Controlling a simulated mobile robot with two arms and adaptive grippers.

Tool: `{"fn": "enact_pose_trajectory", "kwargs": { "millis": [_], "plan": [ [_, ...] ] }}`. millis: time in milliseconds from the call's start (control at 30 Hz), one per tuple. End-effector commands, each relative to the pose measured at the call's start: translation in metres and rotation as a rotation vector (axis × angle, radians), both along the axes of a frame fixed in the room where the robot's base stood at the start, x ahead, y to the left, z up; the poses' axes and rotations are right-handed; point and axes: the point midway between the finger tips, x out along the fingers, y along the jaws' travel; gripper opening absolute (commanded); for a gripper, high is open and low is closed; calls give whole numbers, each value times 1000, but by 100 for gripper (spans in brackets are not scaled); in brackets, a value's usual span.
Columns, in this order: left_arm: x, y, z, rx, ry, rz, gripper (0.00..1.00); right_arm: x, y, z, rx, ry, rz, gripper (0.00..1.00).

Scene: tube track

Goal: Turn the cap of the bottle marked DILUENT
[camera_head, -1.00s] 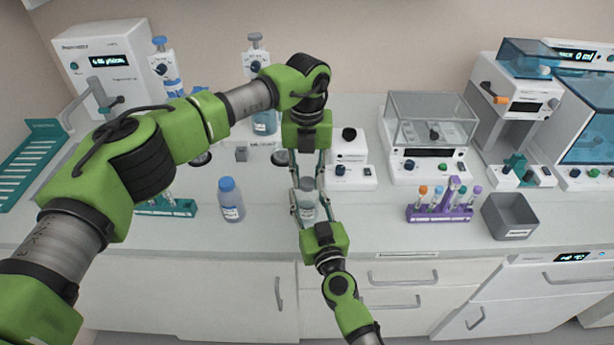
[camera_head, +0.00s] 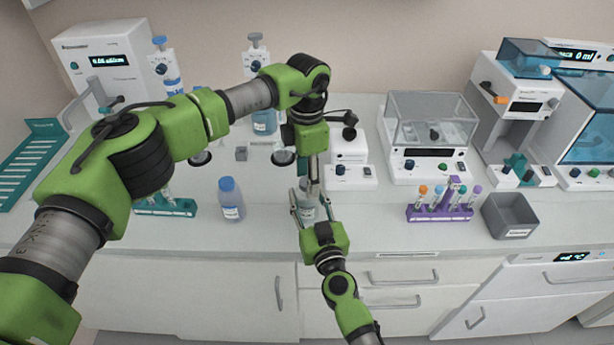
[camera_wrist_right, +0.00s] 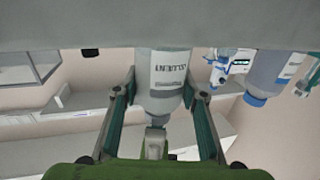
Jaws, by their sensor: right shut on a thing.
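A clear bottle with a white label (camera_wrist_right: 168,72) stands between the fingers of my right gripper (camera_wrist_right: 158,100) in the right wrist view, where it appears upside down. The label print is too blurred to read surely. In the head view the bottle (camera_head: 308,213) is partly hidden by the grippers. My right gripper (camera_head: 307,208) comes from the front and is shut on the bottle's sides. My left gripper (camera_head: 313,185) points down from above at the bottle's top. Its fingers line up one behind the other, so their gap and the cap are hidden.
Another bottle with a blue cap (camera_head: 231,198) stands to the left. A purple tube rack (camera_head: 440,213) and a grey bin (camera_head: 510,216) stand to the right. The counter between is clear.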

Motion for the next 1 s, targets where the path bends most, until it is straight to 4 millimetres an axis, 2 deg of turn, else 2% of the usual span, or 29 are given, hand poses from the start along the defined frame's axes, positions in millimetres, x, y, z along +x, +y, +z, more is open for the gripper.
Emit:
{"fn": "enact_pose_trajectory", "kwargs": {
  "millis": [267, 367, 700, 833, 1000],
  "plan": [
    [0, 0, 6, -1, -1, 1, 44, 0, 0, 0, -1, 0, 0, 0],
    [1, -1, 19, -2, -2, 1, 44, 0, 0, 0, -1, 0, 0, 0],
    [1, 0, 90, -2, -4, 1, 44, 0, 0, 0, -1, 0, 0, 0],
    [1, 0, 108, -1, -1, 1, 44, 0, 0, 0, -1, 0, 0, 0],
    [0, 0, 119, 0, 0, -1, 44, 0, 0, 0, -1, 0, 0, 0]
  ]
}}
